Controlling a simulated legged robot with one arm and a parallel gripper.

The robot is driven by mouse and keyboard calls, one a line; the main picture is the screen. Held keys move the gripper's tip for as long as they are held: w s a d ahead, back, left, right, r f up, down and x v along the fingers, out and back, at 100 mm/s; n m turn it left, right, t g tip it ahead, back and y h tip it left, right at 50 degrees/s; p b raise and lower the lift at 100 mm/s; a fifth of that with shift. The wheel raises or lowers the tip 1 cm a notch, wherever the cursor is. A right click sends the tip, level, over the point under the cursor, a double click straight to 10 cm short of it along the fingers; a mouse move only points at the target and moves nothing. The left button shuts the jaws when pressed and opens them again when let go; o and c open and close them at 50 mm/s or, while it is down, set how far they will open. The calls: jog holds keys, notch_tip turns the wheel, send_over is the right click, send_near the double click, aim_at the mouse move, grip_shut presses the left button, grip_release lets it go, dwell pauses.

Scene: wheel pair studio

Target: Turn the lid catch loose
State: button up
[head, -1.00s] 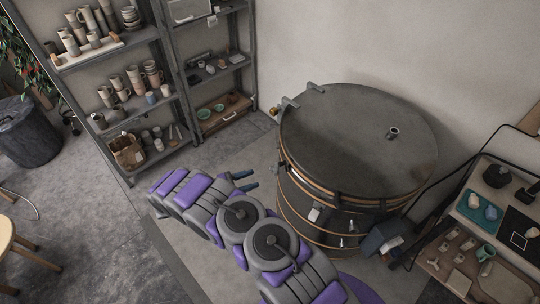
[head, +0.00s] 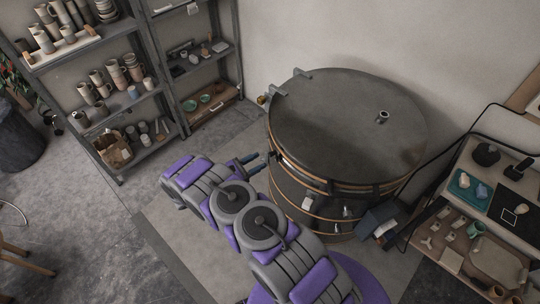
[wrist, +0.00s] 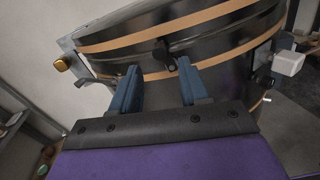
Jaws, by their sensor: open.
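The round dark kiln (head: 292,190) stands upright with its flat grey lid (head: 345,115) down on it. In the wrist view the kiln's side (wrist: 215,82) fills the middle, with tan bands around it. A small dark catch (wrist: 161,52) sits on the seam between lid and body; I take it for the lid catch. My gripper (head: 260,162) is at the kiln's left side. In the wrist view my gripper (wrist: 158,72) has its two blue fingers apart, with the catch just beyond and between the tips. Nothing is held. Whether a tip touches the kiln I cannot tell.
A brass knob (wrist: 61,65) is left of the catch and a pale box (wrist: 287,62) right of it. Shelves with pottery (head: 115,85) stand at the left. A low rack (head: 465,235) with tools and cups is at the right. Grey floor is free at the left.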

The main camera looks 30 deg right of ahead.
aim_at(270, 155)
jog(key=d, duration=0.6)
jog(key=shift+w+d+b, duration=0.3)
jog(key=shift+w+d, duration=0.05)
jog(key=shift+d, duration=0.05)
jog(key=shift+c, duration=0.3)
